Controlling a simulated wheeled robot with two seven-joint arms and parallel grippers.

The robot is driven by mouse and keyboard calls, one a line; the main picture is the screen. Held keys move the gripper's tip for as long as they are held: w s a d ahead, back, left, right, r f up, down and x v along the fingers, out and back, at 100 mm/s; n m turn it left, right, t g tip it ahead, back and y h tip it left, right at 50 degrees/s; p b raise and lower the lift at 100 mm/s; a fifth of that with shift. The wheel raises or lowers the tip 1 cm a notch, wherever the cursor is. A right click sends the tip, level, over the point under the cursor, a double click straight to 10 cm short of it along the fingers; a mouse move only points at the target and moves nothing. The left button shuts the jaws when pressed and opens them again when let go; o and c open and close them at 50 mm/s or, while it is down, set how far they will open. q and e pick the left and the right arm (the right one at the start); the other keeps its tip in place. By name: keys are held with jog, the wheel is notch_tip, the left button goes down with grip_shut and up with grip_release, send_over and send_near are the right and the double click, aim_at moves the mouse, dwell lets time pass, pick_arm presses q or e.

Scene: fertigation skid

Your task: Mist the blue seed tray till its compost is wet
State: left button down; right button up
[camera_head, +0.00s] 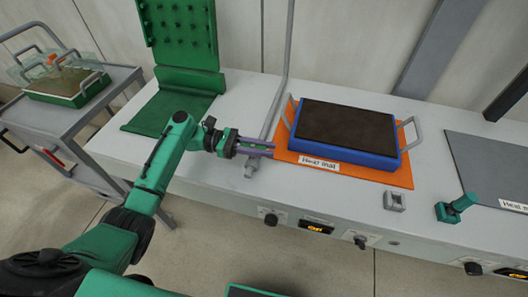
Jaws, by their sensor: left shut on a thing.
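The blue seed tray (343,148) sits on an orange heat mat (398,178) on the bench. Its compost (345,128) is an even dark brown; I cannot tell whether it is wet. Grey loop handles stand at the tray's two ends. A grey pipe (282,80) comes down left of the tray and ends in a small grey fitting (250,170) over the bench. My left gripper (268,148) is shut on the pipe near its lower end, left of the tray and apart from it. My right gripper is not in view.
A green pegboard stand (180,38) is at the back left. A grey trolley (50,118) carries a green tray (75,98) with a clear cover. A teal lever (456,207) and a grey mat (490,165) are at the right. Knobs and displays line the bench front.

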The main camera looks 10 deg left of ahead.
pick_arm(q)
jog(key=shift+s+f+m+g+b, duration=0.1)
jog(key=shift+m+g+b, duration=0.25)
jog(key=shift+g, duration=0.25)
jog(key=c, duration=0.8)
grip_release()
jog(key=shift+o, duration=0.2)
jog(key=a+b, duration=0.1)
jog(key=a, duration=0.3)
jog(key=a+b, duration=0.2)
jog(key=a, duration=0.3)
jog(key=w+a+b, duration=0.1)
jog(key=a+b, duration=0.1)
jog(key=a, duration=0.2)
jog(key=shift+w+a+f, duration=0.1)
jog(key=shift+a, duration=0.65)
